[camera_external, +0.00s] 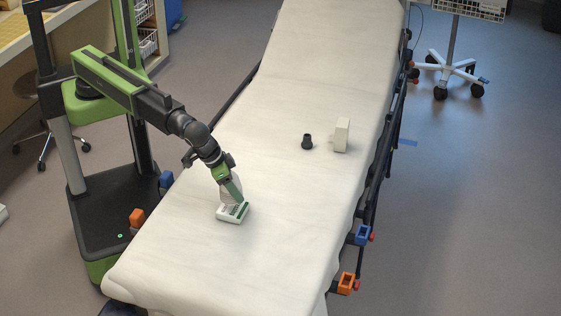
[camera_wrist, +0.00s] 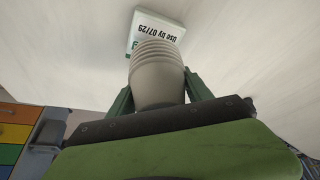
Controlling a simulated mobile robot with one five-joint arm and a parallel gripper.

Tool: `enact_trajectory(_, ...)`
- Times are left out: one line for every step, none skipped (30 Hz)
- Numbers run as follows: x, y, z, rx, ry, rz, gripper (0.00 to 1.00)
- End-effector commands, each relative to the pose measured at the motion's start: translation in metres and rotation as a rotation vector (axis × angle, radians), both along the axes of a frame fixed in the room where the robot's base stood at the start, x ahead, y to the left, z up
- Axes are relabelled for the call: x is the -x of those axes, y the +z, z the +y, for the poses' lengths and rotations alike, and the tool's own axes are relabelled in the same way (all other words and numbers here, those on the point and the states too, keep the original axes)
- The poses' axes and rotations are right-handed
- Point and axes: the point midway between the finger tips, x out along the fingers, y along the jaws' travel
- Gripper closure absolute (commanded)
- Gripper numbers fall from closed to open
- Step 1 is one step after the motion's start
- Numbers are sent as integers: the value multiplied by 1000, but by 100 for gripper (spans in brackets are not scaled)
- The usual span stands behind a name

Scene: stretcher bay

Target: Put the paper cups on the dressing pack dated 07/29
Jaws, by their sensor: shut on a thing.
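My gripper (camera_external: 231,187) is over the left part of the stretcher, pointing down. In the wrist view its green fingers (camera_wrist: 158,90) are shut on the pale, ridged stack of paper cups (camera_wrist: 157,70). The dressing pack (camera_wrist: 155,30) lies just beyond the cups in that view and reads "Use by 07/29". In the external view the white and green pack (camera_external: 233,213) lies on the sheet directly below my gripper. The cups are close above or at the pack; I cannot tell whether they touch it. The fingers partly hide the cups.
The stretcher's white sheet (camera_external: 270,240) is mostly clear. Side rails (camera_external: 378,180) run along the stretcher's right edge.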

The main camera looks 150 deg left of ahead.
Motion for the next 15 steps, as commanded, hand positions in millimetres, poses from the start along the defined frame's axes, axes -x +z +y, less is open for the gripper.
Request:
enact_trajectory(0, 0, 0, 0, 0, 0, 82)
enact_trajectory(0, -2, 0, 0, 0, 0, 82)
enact_trajectory(0, -7, 0, 0, 0, 0, 82)
enact_trajectory(0, -12, 0, 0, 0, 0, 82)
enact_trajectory(0, -17, -1, 0, 0, 0, 82)
enact_trajectory(0, -25, -1, 0, 0, 0, 82)
enact_trajectory(0, -31, -1, 0, 0, 0, 82)
enact_trajectory(0, -37, -1, 0, 0, 0, 82)
enact_trajectory(0, -42, -1, 0, 0, 0, 82)
enact_trajectory(0, -44, -1, 0, 0, 0, 82)
enact_trajectory(0, -44, -1, 0, 0, 0, 82)
enact_trajectory(0, -42, -1, 0, 0, 0, 82)
enact_trajectory(0, -40, -1, 0, 0, 0, 82)
enact_trajectory(0, -39, -1, 0, 0, 0, 82)
enact_trajectory(0, -39, -1, 0, 0, 0, 82)
